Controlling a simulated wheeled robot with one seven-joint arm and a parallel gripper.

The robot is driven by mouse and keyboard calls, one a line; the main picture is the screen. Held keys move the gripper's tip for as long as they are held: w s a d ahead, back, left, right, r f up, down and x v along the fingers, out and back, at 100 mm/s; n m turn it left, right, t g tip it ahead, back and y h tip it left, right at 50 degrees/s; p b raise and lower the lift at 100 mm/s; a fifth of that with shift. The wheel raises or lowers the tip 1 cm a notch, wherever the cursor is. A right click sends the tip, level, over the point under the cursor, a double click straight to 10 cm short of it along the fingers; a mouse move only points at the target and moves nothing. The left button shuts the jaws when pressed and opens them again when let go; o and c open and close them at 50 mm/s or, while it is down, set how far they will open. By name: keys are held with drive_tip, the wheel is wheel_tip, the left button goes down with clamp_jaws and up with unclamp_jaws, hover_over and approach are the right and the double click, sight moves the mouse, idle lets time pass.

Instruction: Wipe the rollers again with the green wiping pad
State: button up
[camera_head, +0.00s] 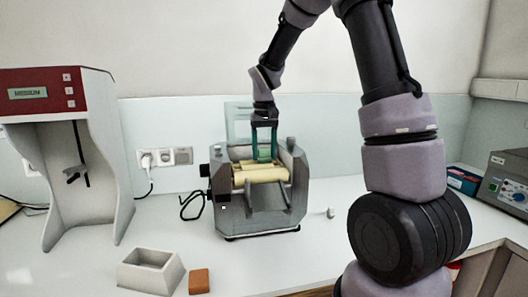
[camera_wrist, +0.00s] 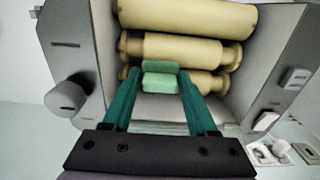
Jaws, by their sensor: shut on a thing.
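The mill (camera_head: 260,205) is a grey machine standing on the white counter. Its cream rollers (camera_head: 262,174) lie side by side in its top, and several show in the wrist view (camera_wrist: 185,50). My gripper (camera_head: 264,155) points down over the mill with its teal fingers. It is shut on the green wiping pad (camera_wrist: 160,80), which also shows between the fingers in the head view (camera_head: 264,154). In the wrist view the pad is at the rollers on the near side. I cannot tell whether it presses on them.
A red and white machine (camera_head: 95,150) stands at the left. A grey hollow block (camera_head: 150,271) and a brown block (camera_head: 199,281) lie at the front left. A small pale item (camera_head: 331,212) stands right of the mill. A control box (camera_head: 508,180) is at the far right.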

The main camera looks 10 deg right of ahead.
drive_tip(key=shift+r, duration=3.95)
